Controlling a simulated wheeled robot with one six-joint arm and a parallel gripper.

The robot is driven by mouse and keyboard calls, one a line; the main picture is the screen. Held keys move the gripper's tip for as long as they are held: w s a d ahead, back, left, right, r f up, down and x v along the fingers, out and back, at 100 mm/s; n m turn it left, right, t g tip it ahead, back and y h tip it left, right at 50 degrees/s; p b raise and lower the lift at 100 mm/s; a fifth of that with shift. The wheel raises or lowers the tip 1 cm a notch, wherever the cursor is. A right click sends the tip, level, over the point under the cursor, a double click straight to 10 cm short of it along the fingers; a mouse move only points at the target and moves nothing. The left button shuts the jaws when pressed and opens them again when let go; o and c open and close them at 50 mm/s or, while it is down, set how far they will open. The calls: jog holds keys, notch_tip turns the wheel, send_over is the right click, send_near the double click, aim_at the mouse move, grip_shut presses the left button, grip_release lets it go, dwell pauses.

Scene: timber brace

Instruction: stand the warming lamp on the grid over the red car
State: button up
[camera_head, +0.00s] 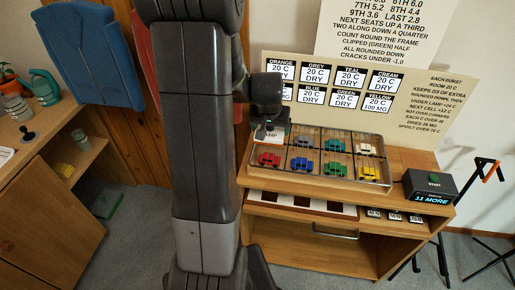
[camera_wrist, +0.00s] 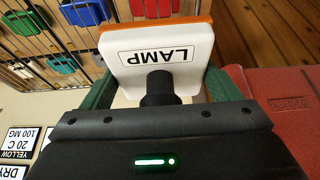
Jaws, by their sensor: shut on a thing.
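My gripper (camera_head: 269,118) is shut on the warming lamp (camera_head: 272,135), a white block with an orange edge. In the wrist view the lamp (camera_wrist: 160,55) shows its LAMP label upside down between the green fingers (camera_wrist: 157,88). The red car (camera_head: 268,159) sits in the front left cell of the wire grid (camera_head: 345,181). The lamp is behind the red car, at the back left of the grid. Whether it touches the grid is unclear.
A blue car (camera_head: 302,164), a green car (camera_head: 333,168) and a yellow car (camera_head: 365,171) fill the front row; other cars stand behind. Cell cards (camera_head: 330,86) rise at the back. A START box (camera_head: 430,186) stands at right.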

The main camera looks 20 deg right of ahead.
aim_at(270, 135)
jog(key=f, duration=0.4)
jog(key=shift+d+f, duration=0.1)
jog(key=shift+d, duration=0.1)
jog(key=shift+f, duration=2)
jog(key=shift+f+b, duration=0.15)
jog(key=shift+b, duration=0.15)
jog(key=o, duration=1)
jog(key=shift+s+r, duration=0.1)
jog(key=shift+r, duration=0.5)
jog(key=v, duration=1.1)
jog(key=shift+a+r+p, duration=0.1)
jog(key=shift+a+p, duration=0.05)
jog(key=shift+p, duration=0.15)
